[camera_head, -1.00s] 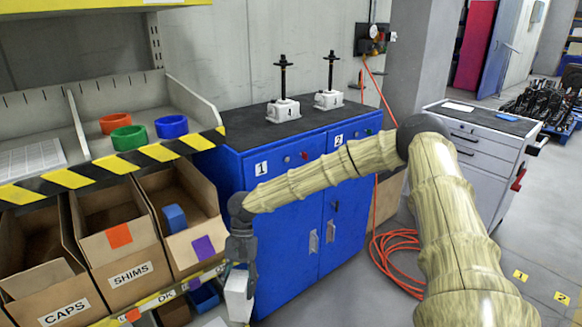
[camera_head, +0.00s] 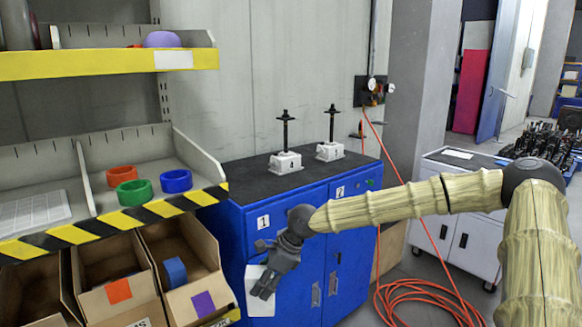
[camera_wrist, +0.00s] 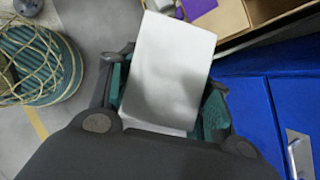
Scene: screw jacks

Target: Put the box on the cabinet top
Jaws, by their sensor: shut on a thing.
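My gripper (camera_head: 264,280) is shut on a white box (camera_head: 259,296) in front of the blue cabinet, below the level of its top. In the wrist view the white box (camera_wrist: 168,70) sits between the two teal-padded fingers (camera_wrist: 162,100), its lower end partly hidden by the gripper body. The blue cabinet (camera_head: 347,243) has a dark top (camera_head: 240,177), with two white screw jacks (camera_head: 285,162) (camera_head: 330,151) standing toward its back and middle. The front part of the top is bare.
A shelf rack at left holds red, green and blue rings (camera_head: 134,192) behind a striped edge (camera_head: 110,222), with cardboard bins (camera_head: 115,295) below. An orange hose (camera_head: 425,300) lies coiled on the floor right of the cabinet. A grey tool cabinet (camera_head: 455,215) stands farther right.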

